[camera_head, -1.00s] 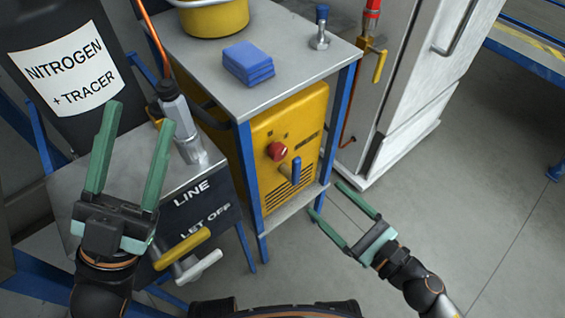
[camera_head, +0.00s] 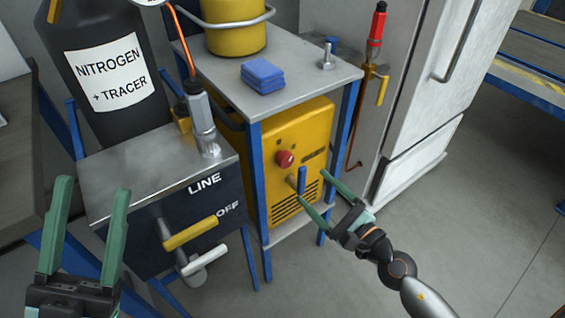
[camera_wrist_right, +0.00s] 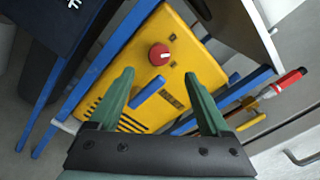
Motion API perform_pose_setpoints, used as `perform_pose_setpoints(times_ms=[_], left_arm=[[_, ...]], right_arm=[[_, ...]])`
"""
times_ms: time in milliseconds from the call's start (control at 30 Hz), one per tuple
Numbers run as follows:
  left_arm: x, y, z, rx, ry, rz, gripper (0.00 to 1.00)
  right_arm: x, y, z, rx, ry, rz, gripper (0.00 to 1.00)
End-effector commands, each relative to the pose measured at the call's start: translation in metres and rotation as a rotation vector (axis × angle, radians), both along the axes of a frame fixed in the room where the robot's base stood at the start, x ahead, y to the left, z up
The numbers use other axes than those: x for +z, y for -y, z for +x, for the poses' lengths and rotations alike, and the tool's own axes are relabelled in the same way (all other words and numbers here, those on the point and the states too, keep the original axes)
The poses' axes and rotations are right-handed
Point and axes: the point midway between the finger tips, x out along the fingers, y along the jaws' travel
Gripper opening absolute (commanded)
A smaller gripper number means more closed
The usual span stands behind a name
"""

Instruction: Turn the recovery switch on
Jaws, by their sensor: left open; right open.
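A yellow recovery machine (camera_head: 305,130) stands on the lower shelf of a blue-legged stand. Its front has a red round knob (camera_head: 285,158) and a blue lever switch (camera_head: 302,179) below and right of it. In the right wrist view the blue switch (camera_wrist_right: 148,92) lies between the fingers as seen, with the red knob (camera_wrist_right: 159,55) above. My right gripper (camera_head: 313,190) is open in front of the machine, fingertips near the switch; I cannot tell whether they touch it. My left gripper (camera_head: 93,186) is open and empty at the lower left.
A dark box with yellow (camera_head: 190,233) and white (camera_head: 205,258) handles stands left of the machine. A nitrogen cylinder (camera_head: 105,90) is behind it. A white cabinet (camera_head: 425,110) is at the right. Floor at lower right is clear.

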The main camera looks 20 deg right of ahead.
Motion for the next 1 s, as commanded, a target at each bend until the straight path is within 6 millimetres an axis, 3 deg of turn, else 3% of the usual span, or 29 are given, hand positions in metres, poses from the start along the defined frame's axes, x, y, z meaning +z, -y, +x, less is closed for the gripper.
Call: perform_pose_setpoints(times_ms=[200,600,1000], left_arm=[[0.015,-0.001,-0.001,0.011,0.02,0.014,0.57],[0.016,-0.004,0.0,0.026,0.026,0.017,0.57],[0.015,-0.002,-0.001,0.019,0.019,0.011,0.57]], right_arm=[[0.004,-0.014,0.036,0.0,0.002,0.005,0.81],[0.001,-0.036,0.095,0.002,0.0,0.003,0.81],[0.0,-0.039,0.105,0.002,-0.001,0.002,0.81]])
